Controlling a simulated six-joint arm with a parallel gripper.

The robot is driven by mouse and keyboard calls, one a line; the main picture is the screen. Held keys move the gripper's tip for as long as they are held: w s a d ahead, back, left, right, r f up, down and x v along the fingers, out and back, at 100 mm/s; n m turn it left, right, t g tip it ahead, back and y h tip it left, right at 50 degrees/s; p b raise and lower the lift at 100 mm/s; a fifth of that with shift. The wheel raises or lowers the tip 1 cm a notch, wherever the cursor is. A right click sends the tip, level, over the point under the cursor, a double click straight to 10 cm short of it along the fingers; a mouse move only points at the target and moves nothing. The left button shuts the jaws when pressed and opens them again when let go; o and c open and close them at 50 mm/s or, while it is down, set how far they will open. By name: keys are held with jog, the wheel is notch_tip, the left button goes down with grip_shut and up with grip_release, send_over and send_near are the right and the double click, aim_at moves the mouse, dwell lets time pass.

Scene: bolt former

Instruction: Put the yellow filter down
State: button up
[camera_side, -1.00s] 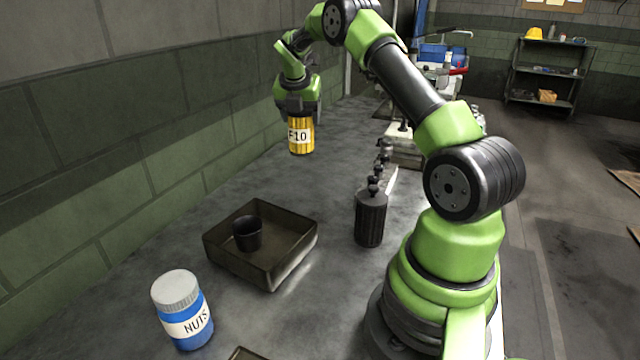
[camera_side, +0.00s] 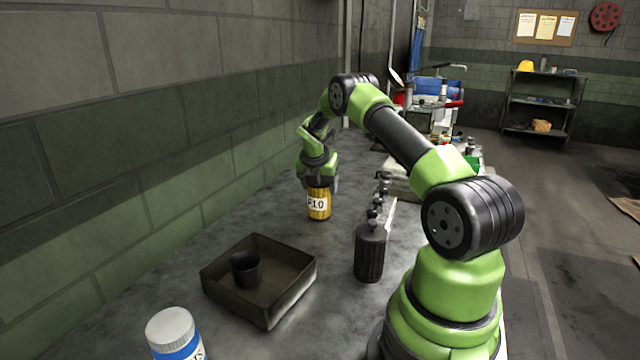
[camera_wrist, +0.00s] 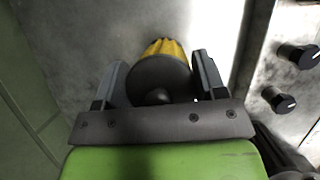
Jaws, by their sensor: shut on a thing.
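The yellow filter (camera_side: 319,204) is a ribbed yellow cylinder with a white label ending in "10". It is upright in my gripper (camera_side: 318,184), at or just above the bench top; I cannot tell whether its base touches. In the wrist view the filter (camera_wrist: 163,48) shows its dark round end and some yellow ribs between the two fingers of my gripper (camera_wrist: 160,78). The fingers are on either side of it, shut on it.
A dark square tray (camera_side: 215,285) holding a black cup (camera_side: 246,269) is nearer the camera. A black ribbed bottle (camera_side: 370,250) stands right of it. A white-lidded blue jar (camera_side: 172,335) is at front left. The green wall (camera_side: 90,205) runs along the left. Bench around the filter is clear.

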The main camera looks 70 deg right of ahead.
jog(key=o, duration=0.9)
jog(key=shift+f, duration=0.1)
jog(key=shift+o, duration=0.2)
jog(key=w+v, duration=0.1)
jog(key=v, duration=1.1)
jog(key=s+a+r+m+t+y, duration=0.1)
jog(key=s+a+r+m+t, duration=0.1)
jog(key=a+r+m, duration=0.55)
jog(key=s+a+r+m+t+y, duration=0.1)
jog(key=s+a+r+m+t, duration=0.3)
jog(key=a, duration=0.6)
jog(key=s+a+r+m+y, duration=0.1)
jog(key=s+a+m+y, duration=0.3)
jog(key=s+a+m, duration=0.8)
jog(key=a, duration=0.3)
jog(key=shift+r+t+y, duration=0.3)
jog(key=shift+r+y, duration=0.1)
